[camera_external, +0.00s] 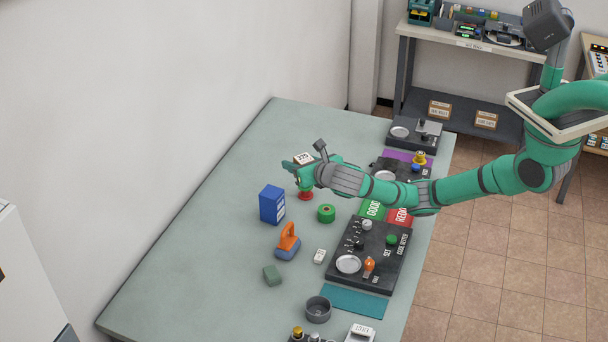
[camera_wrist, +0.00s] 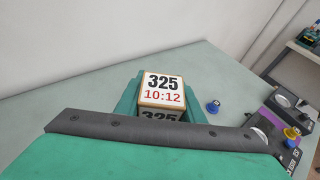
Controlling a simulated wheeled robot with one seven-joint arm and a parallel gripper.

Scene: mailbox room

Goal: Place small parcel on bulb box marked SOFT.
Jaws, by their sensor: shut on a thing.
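My gripper (camera_external: 298,173) is over the table, shut on a small box. In the wrist view this box (camera_wrist: 161,89) sits between the two green fingers. It has tan edges and white faces marked 325 and 10:12, and it looks like the small parcel. A white-topped box (camera_external: 304,158) with dark print shows at the gripper in the external view and appears to be the same one. No print reading SOFT is legible in either view. A blue upright box (camera_external: 272,204) with a white label stands on the table, left of and nearer than my gripper; its label is too small to read.
The grey-green table (camera_external: 200,255) is clear at left. A red-based object (camera_external: 305,196) is below my gripper. A black control panel (camera_external: 370,250) lies right.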

